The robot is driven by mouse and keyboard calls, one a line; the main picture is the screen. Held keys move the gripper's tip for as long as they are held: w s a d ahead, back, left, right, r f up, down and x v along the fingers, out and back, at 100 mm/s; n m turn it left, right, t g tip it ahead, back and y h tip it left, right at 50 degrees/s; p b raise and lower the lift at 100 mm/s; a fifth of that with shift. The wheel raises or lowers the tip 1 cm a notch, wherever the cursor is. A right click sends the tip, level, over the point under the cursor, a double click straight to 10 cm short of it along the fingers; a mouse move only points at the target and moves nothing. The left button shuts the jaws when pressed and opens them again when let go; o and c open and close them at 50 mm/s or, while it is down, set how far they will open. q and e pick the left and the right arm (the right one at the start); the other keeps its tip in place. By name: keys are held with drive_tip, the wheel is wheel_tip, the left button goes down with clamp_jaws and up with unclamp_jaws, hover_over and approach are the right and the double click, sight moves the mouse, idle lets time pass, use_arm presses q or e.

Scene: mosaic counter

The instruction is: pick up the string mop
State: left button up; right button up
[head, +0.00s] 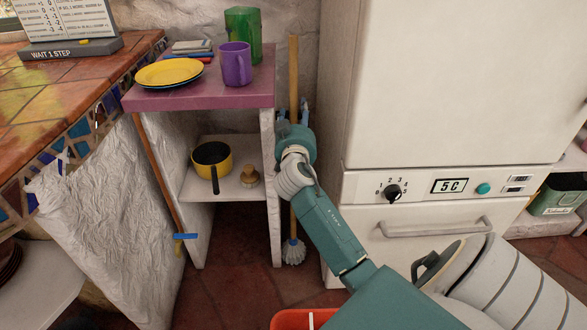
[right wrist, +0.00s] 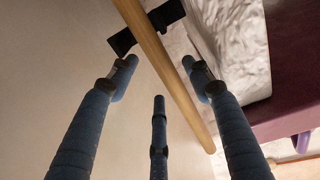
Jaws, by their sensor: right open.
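The string mop (head: 293,60) stands upright in the gap between the shelf unit and the white fridge. Its wooden handle rises behind my right arm, and its pale string head (head: 293,252) hangs near the floor. My right gripper (head: 293,108) is open at the upper part of the handle, with blue fingers showing on both sides of it. In the right wrist view the handle (right wrist: 165,70) crosses the space between the open fingertips (right wrist: 165,72), not clamped. My arm hides the middle of the handle. My left gripper is in neither view.
The fridge (head: 440,80) is close on the right. The purple-topped shelf (head: 200,95) is close on the left, holding a purple mug (head: 235,65), yellow plate (head: 169,72) and yellow pan (head: 211,158). A black bracket (right wrist: 150,28) sits by the handle. A red container (head: 300,319) is below.

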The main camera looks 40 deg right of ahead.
sight(296, 110)
drive_tip(key=shift+x, duration=1.55)
drive_tip(key=shift+f, duration=0.1)
drive_tip(key=c, duration=1.2)
drive_tip(key=shift+r, duration=0.25)
